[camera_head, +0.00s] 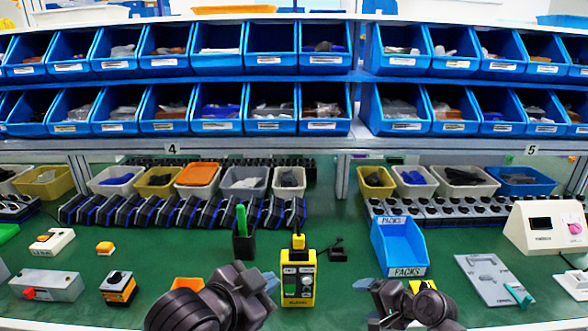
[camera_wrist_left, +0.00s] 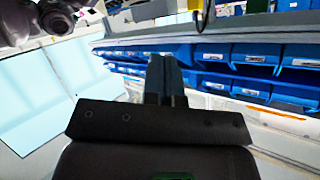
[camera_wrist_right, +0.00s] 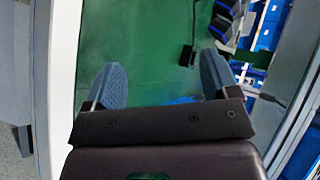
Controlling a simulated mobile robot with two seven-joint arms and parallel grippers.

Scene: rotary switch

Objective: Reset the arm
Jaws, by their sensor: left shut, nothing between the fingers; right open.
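A small orange and black switch box (camera_head: 118,288) with a dark knob stands at the front left, apart from both grippers.
A yellow device (camera_head: 298,277), a black pen holder (camera_head: 244,244) and the blue PACKS bin (camera_head: 400,247) stand near the grippers. A grey box with a red button (camera_head: 46,285) lies left; a grey plate (camera_head: 484,279) lies right. Blue bins (camera_head: 270,52) fill the shelves behind.

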